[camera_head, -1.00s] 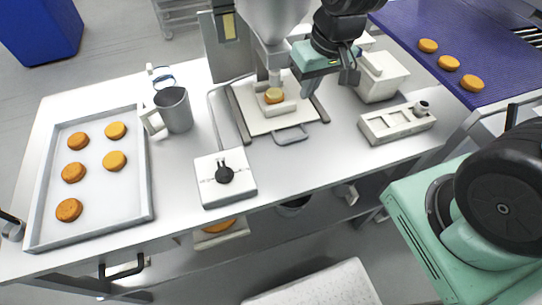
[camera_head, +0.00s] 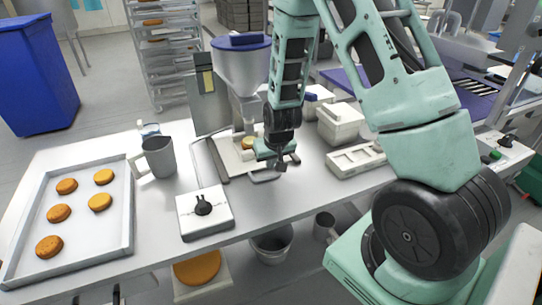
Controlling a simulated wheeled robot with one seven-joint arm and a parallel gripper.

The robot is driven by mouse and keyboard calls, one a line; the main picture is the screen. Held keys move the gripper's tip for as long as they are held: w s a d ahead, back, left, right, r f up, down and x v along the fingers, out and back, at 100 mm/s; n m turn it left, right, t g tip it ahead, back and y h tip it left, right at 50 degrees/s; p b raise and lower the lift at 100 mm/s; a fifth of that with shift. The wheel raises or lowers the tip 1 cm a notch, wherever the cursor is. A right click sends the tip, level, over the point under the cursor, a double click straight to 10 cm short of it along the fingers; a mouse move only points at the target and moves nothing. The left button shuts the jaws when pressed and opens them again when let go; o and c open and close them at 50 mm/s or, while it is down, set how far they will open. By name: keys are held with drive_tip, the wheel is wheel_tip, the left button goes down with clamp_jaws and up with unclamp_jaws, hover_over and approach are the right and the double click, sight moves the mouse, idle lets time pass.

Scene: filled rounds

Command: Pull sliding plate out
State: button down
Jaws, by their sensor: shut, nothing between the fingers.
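The sliding plate (camera_head: 231,158) is a pale flat plate between dark rails, under the nozzle of the filling machine (camera_head: 241,70). A golden round (camera_head: 248,142) sits on it below the nozzle, partly hidden by my gripper. Its grey loop handle (camera_head: 264,178) sticks out at the front edge. My gripper (camera_head: 281,166) points down just above and beside the right end of the handle. Its fingers look closed with nothing between them. Whether they touch the handle cannot be told.
A tray (camera_head: 126,240) with several golden rounds lies on the left of the table. A grey mug (camera_head: 159,157) and a white box with a black knob (camera_head: 205,212) stand nearer the plate. White containers (camera_head: 342,124) and a holder (camera_head: 356,159) stand to the right.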

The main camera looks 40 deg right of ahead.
sight(268, 174)
drive_tip(key=shift+x, duration=1.95)
drive_tip(key=shift+s, duration=0.1)
